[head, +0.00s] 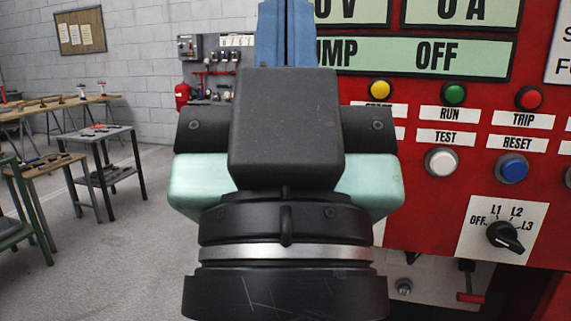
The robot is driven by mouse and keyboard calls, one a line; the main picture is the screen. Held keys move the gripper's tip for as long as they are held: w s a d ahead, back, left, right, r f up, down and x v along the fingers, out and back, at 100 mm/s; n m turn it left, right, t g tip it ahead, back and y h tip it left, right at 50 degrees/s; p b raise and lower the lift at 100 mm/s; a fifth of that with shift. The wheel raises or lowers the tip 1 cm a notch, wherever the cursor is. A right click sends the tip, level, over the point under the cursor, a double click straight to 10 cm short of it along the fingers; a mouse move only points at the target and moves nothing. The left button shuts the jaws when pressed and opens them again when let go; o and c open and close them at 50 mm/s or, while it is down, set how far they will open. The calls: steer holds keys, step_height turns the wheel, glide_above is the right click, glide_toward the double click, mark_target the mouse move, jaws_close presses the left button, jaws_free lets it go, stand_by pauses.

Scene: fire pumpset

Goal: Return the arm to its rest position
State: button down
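My gripper (286,30) is in the upper middle of the head view, seen from behind, in front of the red panel's left side. My black and mint-green wrist fills the middle and hides much of it. Only a narrow blue part shows above the black housing, and the top edge cuts it off. I cannot see the fingertips, whether they are open, or whether they hold anything. My arm is raised and extends forward across the middle of the view.
A red control panel (420,205) stands close on the right, with lamps, a white button (441,162), a blue button (513,168) and a black rotary knob (505,237). Workbenches (105,133) stand at the left. A red extinguisher (182,96) is by the back wall. Floor between is clear.

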step_height(320, 180, up, 23)
steer(key=p, duration=2.1)
steer(key=shift+r, duration=0.15)
